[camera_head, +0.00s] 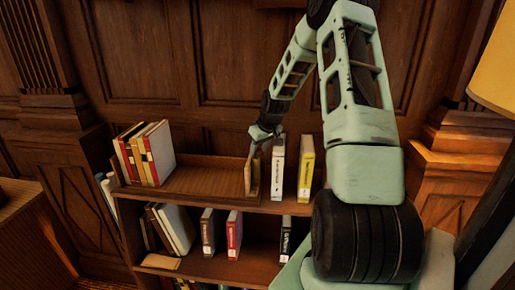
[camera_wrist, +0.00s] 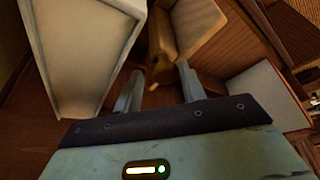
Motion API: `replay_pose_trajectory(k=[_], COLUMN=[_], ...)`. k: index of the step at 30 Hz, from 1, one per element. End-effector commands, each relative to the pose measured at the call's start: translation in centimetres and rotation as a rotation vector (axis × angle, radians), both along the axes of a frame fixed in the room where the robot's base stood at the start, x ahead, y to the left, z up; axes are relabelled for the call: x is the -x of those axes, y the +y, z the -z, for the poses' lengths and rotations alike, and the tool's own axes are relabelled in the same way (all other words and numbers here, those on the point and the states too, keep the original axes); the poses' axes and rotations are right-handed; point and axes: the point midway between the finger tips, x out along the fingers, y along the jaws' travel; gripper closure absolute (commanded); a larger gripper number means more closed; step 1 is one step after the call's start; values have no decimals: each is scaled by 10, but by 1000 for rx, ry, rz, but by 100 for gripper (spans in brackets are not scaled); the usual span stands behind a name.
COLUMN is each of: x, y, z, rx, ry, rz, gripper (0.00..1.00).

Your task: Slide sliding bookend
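The sliding bookend (camera_head: 251,174) is an upright wooden panel at the right end of a wooden book rack (camera_head: 205,181) on top of the shelf unit. My gripper (camera_head: 262,137) is at the bookend's top edge, just left of a white book. In the wrist view my gripper (camera_wrist: 160,80) has its two fingers apart. A brown wooden edge (camera_wrist: 163,45), seemingly the bookend, shows beyond and between the fingertips. I see gaps beside it, and I cannot tell whether either finger touches it.
A white book (camera_head: 277,167) and a yellow one (camera_head: 306,169) stand right of the bookend, close to my gripper. Several books (camera_head: 146,154) lean at the rack's left end, with bare rack floor between. More books stand on the lower shelf (camera_head: 220,262). A yellow lampshade (camera_head: 497,65) is at right.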

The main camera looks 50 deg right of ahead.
Motion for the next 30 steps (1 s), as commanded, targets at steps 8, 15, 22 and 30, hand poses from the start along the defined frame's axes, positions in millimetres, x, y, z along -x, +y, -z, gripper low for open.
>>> replay_pose_trajectory(k=[8,15,22,30], x=[-2,2,21,45], y=[1,2,5,11], z=[-1,-13,-55,-113], rx=[1,2,6,6], ry=[-3,-6,-7,-5], rz=[-1,0,1,1], gripper=[61,61,61,61])
